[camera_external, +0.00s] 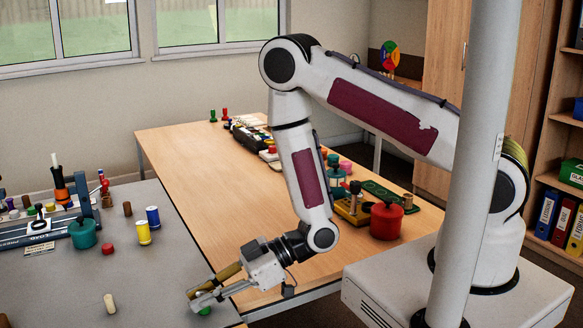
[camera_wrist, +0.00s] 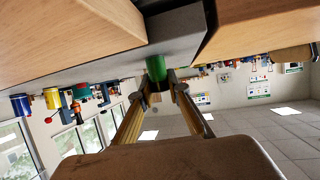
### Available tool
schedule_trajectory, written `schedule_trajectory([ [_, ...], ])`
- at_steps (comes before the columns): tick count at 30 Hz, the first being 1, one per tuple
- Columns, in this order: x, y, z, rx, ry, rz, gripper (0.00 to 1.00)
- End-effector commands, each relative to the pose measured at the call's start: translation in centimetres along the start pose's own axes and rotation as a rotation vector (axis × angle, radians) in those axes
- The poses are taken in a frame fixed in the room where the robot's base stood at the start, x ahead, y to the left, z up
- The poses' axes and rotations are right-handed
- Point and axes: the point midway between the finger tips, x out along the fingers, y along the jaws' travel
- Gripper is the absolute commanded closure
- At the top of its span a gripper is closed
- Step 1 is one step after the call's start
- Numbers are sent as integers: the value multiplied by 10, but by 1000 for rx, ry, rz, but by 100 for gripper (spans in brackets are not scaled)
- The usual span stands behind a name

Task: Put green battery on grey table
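The green battery (camera_wrist: 156,68) is a small green cylinder between my fingertips in the wrist view. In the external view only a bit of green (camera_external: 204,311) shows below my gripper (camera_external: 199,298), which hides the rest. My gripper, also in the wrist view (camera_wrist: 157,84), appears shut on the battery, with a finger close against each side. It is low over the near right part of the grey table (camera_external: 160,290), by the wooden table's edge. I cannot tell whether the battery touches the surface.
The wooden table (camera_external: 205,190) adjoins the grey one. On the grey table are a cream cylinder (camera_external: 110,303), a yellow battery (camera_external: 143,233), a blue battery (camera_external: 153,217), a red piece (camera_external: 108,249) and a teal pot (camera_external: 83,234). A red pot (camera_external: 386,221) is right of my arm.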

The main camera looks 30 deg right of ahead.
Motion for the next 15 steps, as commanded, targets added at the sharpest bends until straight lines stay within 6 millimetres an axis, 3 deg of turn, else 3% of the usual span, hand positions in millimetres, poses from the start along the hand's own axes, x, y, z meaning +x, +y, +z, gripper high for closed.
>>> schedule_trajectory([
  [2,0,0,0,0,-1,0,67],
  [15,0,0,-1,0,-1,0,67],
])
